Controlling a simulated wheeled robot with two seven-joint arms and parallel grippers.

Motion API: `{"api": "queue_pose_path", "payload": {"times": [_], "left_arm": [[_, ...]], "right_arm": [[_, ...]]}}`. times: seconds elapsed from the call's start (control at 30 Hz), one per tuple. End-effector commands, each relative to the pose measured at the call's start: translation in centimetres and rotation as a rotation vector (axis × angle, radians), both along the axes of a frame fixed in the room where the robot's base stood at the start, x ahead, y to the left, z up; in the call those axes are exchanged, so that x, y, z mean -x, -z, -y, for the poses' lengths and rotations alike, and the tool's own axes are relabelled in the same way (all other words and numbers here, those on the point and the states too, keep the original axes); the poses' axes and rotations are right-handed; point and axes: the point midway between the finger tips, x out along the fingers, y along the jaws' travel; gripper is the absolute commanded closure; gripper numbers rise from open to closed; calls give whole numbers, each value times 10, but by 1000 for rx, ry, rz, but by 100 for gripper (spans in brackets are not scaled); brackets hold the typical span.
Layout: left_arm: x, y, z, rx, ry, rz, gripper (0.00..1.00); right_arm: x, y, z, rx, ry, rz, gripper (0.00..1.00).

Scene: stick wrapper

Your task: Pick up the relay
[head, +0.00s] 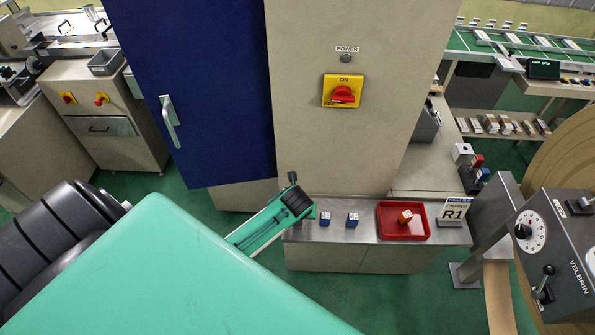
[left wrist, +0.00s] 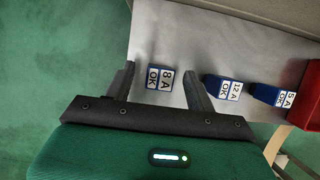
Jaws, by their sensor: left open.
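Blue blocks with white labels, which look like relays, stand on a metal shelf. In the left wrist view they read "8 A OK" (left wrist: 159,79), "12 A OK" (left wrist: 224,90) and "5 A OK" (left wrist: 274,95). Two blue blocks show in the head view (head: 325,218) (head: 352,219); the one nearest my gripper is mostly hidden there. An orange block (head: 405,217) sits in a red tray (head: 418,236). My left gripper (left wrist: 158,72) is open over the shelf's left end, its fingers on either side of the 8 A block in the picture; contact is unclear. It also shows in the head view (head: 294,194).
A beige cabinet with a red and yellow power switch (head: 342,91) rises behind the shelf (head: 380,238). A blue door (head: 205,80) stands open at left. A control box (head: 560,250) is at right.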

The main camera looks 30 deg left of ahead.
Motion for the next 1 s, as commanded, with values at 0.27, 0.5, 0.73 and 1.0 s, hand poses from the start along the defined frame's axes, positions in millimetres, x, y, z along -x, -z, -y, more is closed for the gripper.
{"api": "queue_pose_path", "payload": {"times": [0.27, 0.5, 0.73, 1.0], "left_arm": [[-7, 26, -4, 1, -1, -2, 45], [-9, 31, -5, 0, 0, 0, 45], [-9, 31, -5, 0, 0, 0, 70], [-9, 31, -5, 0, 0, 0, 93]], "right_arm": [[0, -13, 5, 6, 1, 0, 64], [0, -14, 6, 7, 1, 1, 64], [0, -14, 6, 6, 2, 0, 64], [0, -14, 0, 1, 2, 0, 64]]}}
